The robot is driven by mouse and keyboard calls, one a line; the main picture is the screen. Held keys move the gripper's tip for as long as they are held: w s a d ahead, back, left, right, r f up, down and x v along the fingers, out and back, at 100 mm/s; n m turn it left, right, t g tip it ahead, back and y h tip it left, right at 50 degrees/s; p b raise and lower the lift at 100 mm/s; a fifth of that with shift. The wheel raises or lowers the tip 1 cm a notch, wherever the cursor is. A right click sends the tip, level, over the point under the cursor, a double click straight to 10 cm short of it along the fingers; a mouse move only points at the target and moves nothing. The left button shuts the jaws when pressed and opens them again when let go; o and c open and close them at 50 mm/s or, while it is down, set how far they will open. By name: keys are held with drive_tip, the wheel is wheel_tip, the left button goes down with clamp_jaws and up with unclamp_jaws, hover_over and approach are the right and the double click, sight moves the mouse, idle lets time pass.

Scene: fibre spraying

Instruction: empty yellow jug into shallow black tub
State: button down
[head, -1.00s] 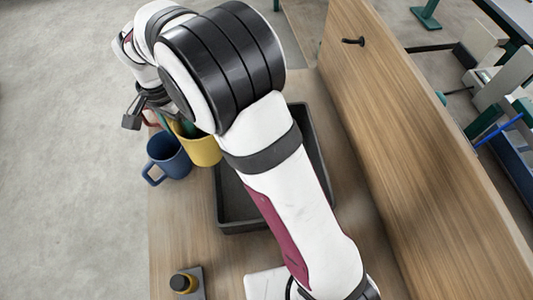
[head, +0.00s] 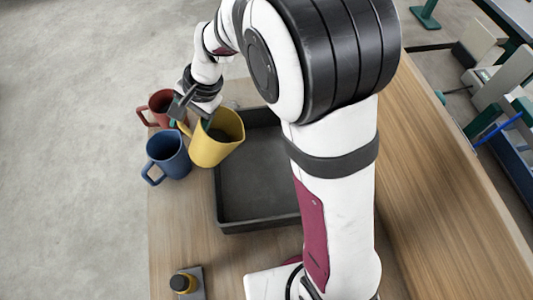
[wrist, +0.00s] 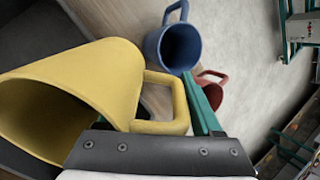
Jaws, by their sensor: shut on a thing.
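The yellow jug (head: 208,153) is beside and partly over the left rim of the shallow black tub (head: 252,185), leaning slightly with its mouth toward the right. My gripper (head: 183,108) is shut on the jug's handle, on its left side. In the wrist view the jug (wrist: 95,75) fills the left, its handle between the jaws (wrist: 190,112). Something dark shows inside the jug in the head view; I cannot tell what it is. The visible part of the tub floor looks bare. My arm hides the tub's right side.
A blue mug (head: 168,155) stands close to the jug's left, and a red mug (head: 160,107) behind it.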

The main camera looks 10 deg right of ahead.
sight(226, 125)
drive_tip(key=shift+d+r, duration=0.2)
drive_tip(key=shift+r, duration=0.05)
drive_tip(key=shift+s+d+r+y, duration=0.1)
drive_tip(key=shift+d+y, duration=0.45)
drive_tip(key=shift+y, duration=0.35)
drive_tip(key=shift+d+r+y, duration=0.1)
drive_tip(key=shift+d+y, duration=0.05)
drive_tip(key=shift+y, duration=0.35)
drive_tip(key=shift+d+r+t+y, duration=0.1)
drive_tip(key=shift+d+t+y, duration=0.15)
drive_tip(key=shift+y, duration=0.25)
drive_tip(key=shift+s+d+r+y, duration=0.1)
drive_tip(key=shift+r+y, duration=0.6)
drive_tip(key=shift+r, duration=0.2)
drive_tip(key=shift+d+r+t+y+p, duration=0.1)
drive_tip(key=shift+d+t+y+p, duration=0.2)
drive_tip(key=shift+y, duration=0.4)
drive_tip(key=shift+s+d+f+y+p, duration=0.1)
drive_tip(key=shift+d+f+y+p, duration=0.45)
drive_tip(key=shift+y, duration=0.45)
drive_tip(key=shift+s+d+f+t+y+p, duration=0.15)
drive_tip(key=shift+d+t+y+p, duration=0.15)
drive_tip(key=shift+d+y, duration=0.55)
idle(0.3)
drive_tip(key=shift+s+d+r+y+p, duration=0.2)
drive_tip(key=shift+d+r+y+p, duration=0.1)
drive_tip(key=shift+d+r+y, duration=0.8)
idle(1.0)
